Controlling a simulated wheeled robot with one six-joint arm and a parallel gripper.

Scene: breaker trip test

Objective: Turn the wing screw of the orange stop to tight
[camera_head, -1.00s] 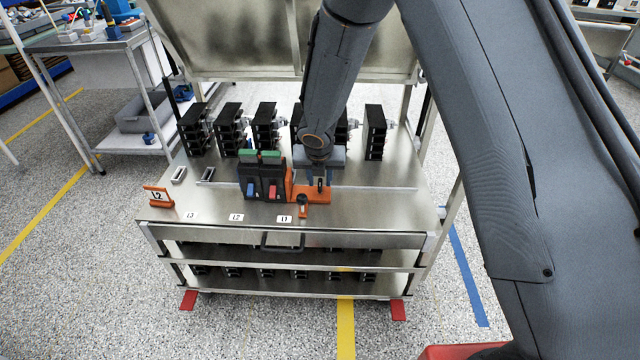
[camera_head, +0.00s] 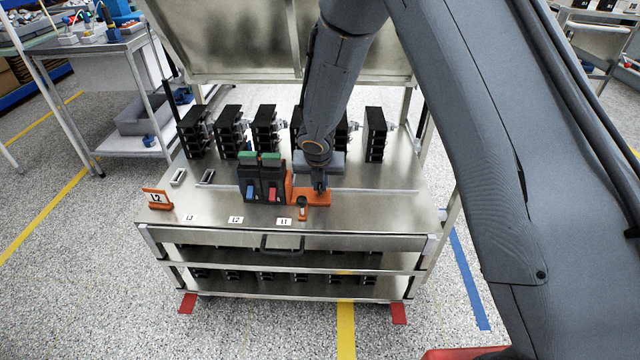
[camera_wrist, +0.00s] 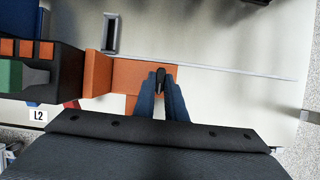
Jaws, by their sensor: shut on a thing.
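The orange stop (camera_head: 312,197) sits on the steel bench top, close against the right side of the black breakers; it also shows in the wrist view (camera_wrist: 98,72). Its dark wing screw (camera_wrist: 160,78) shows between the fingertips of my gripper (camera_wrist: 161,88) in the wrist view. The blue fingers are shut on the screw from above. In the head view my gripper (camera_head: 319,182) is over the right part of the stop, and the screw is mostly hidden by it. A small orange-and-black lever (camera_head: 302,208) stands at the stop's front.
Two breakers (camera_head: 262,180) with green tops, one blue and one red toggle, stand left of the stop. Several black units (camera_head: 229,132) line the back. The bench right of the stop is clear.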

